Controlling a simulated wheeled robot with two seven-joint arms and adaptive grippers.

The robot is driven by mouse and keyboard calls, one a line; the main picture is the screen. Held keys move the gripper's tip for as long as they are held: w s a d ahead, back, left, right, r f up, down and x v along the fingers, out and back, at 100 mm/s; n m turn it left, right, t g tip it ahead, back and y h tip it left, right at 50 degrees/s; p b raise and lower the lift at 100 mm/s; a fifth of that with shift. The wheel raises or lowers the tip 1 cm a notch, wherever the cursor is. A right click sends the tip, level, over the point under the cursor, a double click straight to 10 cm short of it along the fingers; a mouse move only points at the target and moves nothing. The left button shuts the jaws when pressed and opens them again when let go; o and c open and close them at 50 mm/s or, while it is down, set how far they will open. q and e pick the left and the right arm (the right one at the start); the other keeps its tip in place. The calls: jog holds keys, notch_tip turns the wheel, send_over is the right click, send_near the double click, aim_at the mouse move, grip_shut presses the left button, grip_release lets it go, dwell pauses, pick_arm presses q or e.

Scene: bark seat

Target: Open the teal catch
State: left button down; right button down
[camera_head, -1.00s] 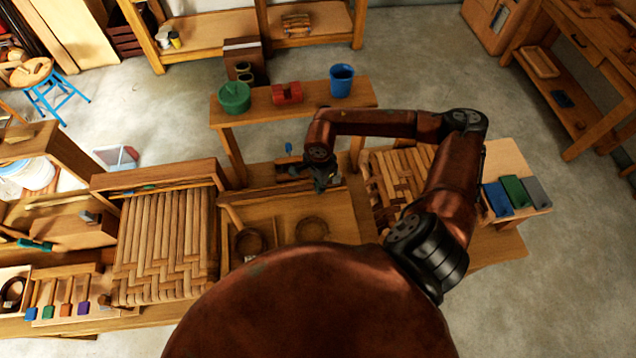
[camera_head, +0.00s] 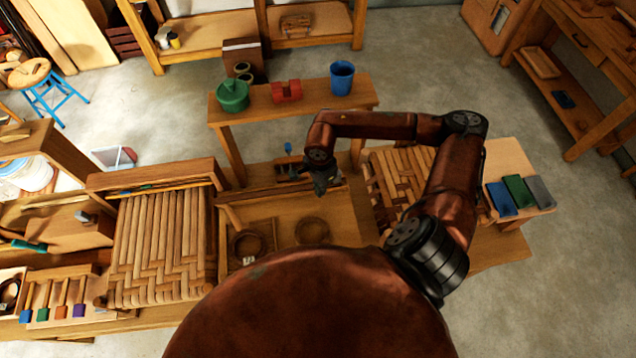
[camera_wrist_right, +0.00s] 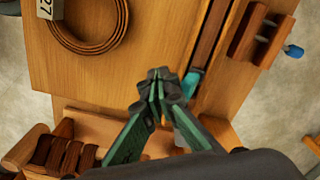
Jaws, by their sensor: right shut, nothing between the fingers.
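The teal catch (camera_wrist_right: 193,80) shows in the right wrist view as a small teal piece at the side of a dark wooden groove. It lies just right of my right gripper's fingertips (camera_wrist_right: 160,82), partly hidden by them. The fingers are closed together with nothing between them. Whether they touch the catch I cannot tell. In the head view my right gripper (camera_head: 321,186) points down over the back of the wooden bench, and I cannot make out the catch there. My left gripper is not in view.
A coiled strap (camera_wrist_right: 90,30) with a number tag lies on the board. A wooden block with a blue knob (camera_wrist_right: 294,51) stands to the right. A woven panel (camera_head: 165,245) lies left. A shelf with a green pot (camera_head: 232,95) and blue cup (camera_head: 341,78) stands behind.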

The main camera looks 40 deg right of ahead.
jog(key=shift+w+d+b, duration=0.5)
jog(key=shift+w+b, duration=0.1)
jog(key=shift+w, duration=0.3)
jog(key=shift+w+d+b, duration=0.5)
jog(key=shift+w+b, duration=0.05)
jog(key=shift+w, duration=0.3)
jog(key=shift+s+a+r+p, duration=0.1)
jog(key=shift+r+p, duration=0.4)
jog(key=shift+r, duration=0.35)
jog(key=shift+s+a+r+p, duration=0.15)
jog(key=shift+r+p, duration=0.35)
jog(key=shift+r, duration=0.55)
jog(key=shift+s+a+r+p, duration=0.15)
jog(key=shift+r+p, duration=0.3)
jog(key=shift+r, duration=0.6)
jog(key=shift+s+r+p, duration=0.25)
jog(key=shift+r+p, duration=0.25)
jog(key=shift+r, duration=0.55)
